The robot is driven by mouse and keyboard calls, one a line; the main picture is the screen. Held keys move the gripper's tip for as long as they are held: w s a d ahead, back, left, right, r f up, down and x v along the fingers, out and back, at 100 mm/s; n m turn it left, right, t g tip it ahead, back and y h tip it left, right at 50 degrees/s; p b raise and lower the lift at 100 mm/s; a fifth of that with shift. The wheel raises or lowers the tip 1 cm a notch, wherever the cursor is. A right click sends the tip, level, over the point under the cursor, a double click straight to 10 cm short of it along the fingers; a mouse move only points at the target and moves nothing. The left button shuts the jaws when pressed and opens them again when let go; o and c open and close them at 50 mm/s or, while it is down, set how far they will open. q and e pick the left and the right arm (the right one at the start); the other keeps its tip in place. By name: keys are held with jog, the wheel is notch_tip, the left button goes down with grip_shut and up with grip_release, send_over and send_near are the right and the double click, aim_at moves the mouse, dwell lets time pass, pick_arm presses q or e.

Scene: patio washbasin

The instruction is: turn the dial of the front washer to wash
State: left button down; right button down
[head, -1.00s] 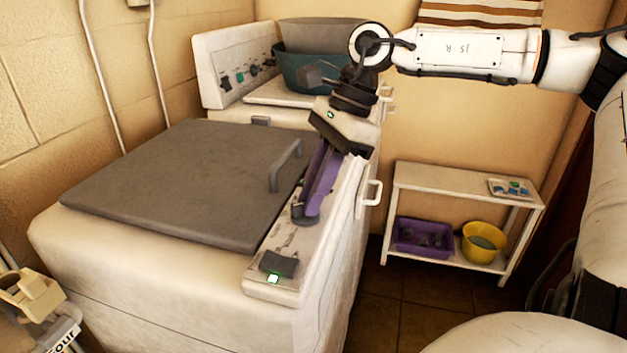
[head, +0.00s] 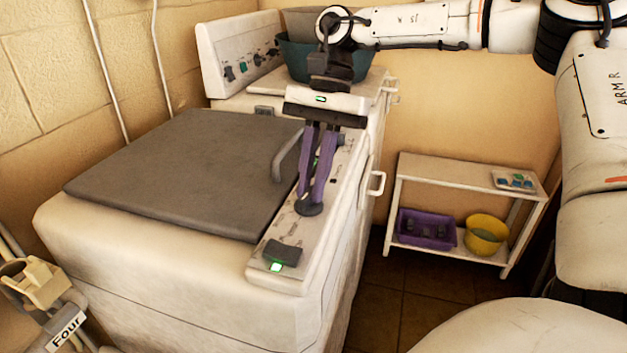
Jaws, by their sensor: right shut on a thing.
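The front washer (head: 150,275) is a worn white box with a grey lid (head: 185,175), which is closed. Its control panel (head: 262,248) runs along the right side of the top. A dark round dial (head: 309,209) sits on this panel. My right gripper (head: 312,200) comes down from the back with two purple fingers, shut on the dial. The fingertips cover part of the dial, and I cannot read its pointer or the wash mark. My left gripper is out of view.
A dark switch (head: 282,253) and a lit green light (head: 275,267) are at the panel's near end. The lid's handle (head: 281,157) rises close left of my fingers. Behind stands another washer (head: 232,62) with a teal tub (head: 298,62). A low shelf (head: 465,172) is at right.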

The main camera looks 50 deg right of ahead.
dwell(0.5)
jog(key=c, duration=1.8)
grip_release()
jog(key=shift+r, duration=0.1)
jog(key=v, duration=1)
